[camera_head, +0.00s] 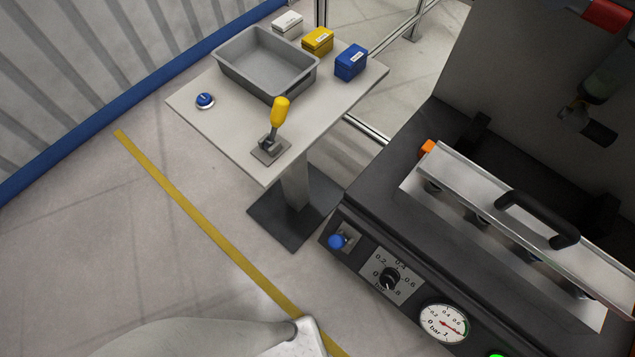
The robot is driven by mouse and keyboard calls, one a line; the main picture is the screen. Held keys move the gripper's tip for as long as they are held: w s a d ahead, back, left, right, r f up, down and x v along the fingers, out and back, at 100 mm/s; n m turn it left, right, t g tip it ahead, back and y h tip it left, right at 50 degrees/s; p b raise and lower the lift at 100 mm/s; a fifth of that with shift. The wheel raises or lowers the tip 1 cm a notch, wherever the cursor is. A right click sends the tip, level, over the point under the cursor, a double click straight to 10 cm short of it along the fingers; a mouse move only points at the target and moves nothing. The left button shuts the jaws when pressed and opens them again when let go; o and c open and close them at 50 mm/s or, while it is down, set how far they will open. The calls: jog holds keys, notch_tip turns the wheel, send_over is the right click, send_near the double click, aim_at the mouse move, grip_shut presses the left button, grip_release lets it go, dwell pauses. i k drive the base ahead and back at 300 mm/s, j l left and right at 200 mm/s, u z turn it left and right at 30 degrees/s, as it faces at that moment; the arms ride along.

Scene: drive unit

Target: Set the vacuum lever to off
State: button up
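A lever with a yellow grip (281,110) stands upright, tilted slightly right, on a small grey base plate near the front corner of the side table. No readable label tells which of the two is the vacuum lever, and no off mark can be made out. My gripper is not in view. A pale, rounded part, probably of my arm, shows at the bottom edge, apart from both levers.
The side table (207,123) carries a grey tray (234,76), a blue button (205,100) and white, yellow and blue boxes. The machine panel has a black dial (390,279) and a gauge (444,323). A black-handled metal bar (470,185) lies above. Floor at left is clear.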

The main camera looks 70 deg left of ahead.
aim_at(335, 241)
jog(key=k+j, duration=0.15)
jog(key=j, duration=0.2)
jog(key=k+j, duration=0.15)
jog(key=j, duration=0.2)
jog(key=k+j, duration=0.15)
jog(key=j, duration=0.2)
jog(key=k+j, duration=0.15)
jog(key=j, duration=0.2)
jog(key=k+j, duration=0.15)
jog(key=j, duration=0.2)
jog(key=k+j, duration=0.15)
jog(key=j, duration=0.2)
jog(key=z, duration=0.05)
